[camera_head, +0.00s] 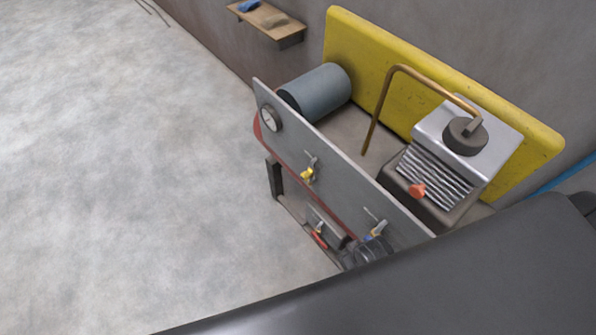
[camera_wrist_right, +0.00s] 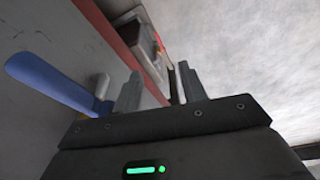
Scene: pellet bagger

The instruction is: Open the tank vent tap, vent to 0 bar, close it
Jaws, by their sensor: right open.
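A grey panel (camera_head: 335,185) carries a round white-faced gauge (camera_head: 269,119) at its left end; its reading is too small to tell. A yellow-handled tap (camera_head: 308,173) sits mid-panel, and a blue-handled tap (camera_head: 376,232) sits at the right. A red-handled tap (camera_head: 319,238) is lower down. I cannot tell which is the tank vent tap. In the right wrist view, my right gripper (camera_wrist_right: 159,68) is open with nothing between its fingers. The blue lever (camera_wrist_right: 50,84) lies left of it, outside the fingers. My left gripper is not in view.
Behind the panel are a blue-grey cylinder (camera_head: 317,91), a copper pipe (camera_head: 384,98), a finned block (camera_head: 434,174) with an orange-red knob (camera_head: 417,191), and a yellow back plate (camera_head: 400,65). A wall shelf (camera_head: 270,23) is beyond. The floor at left is clear.

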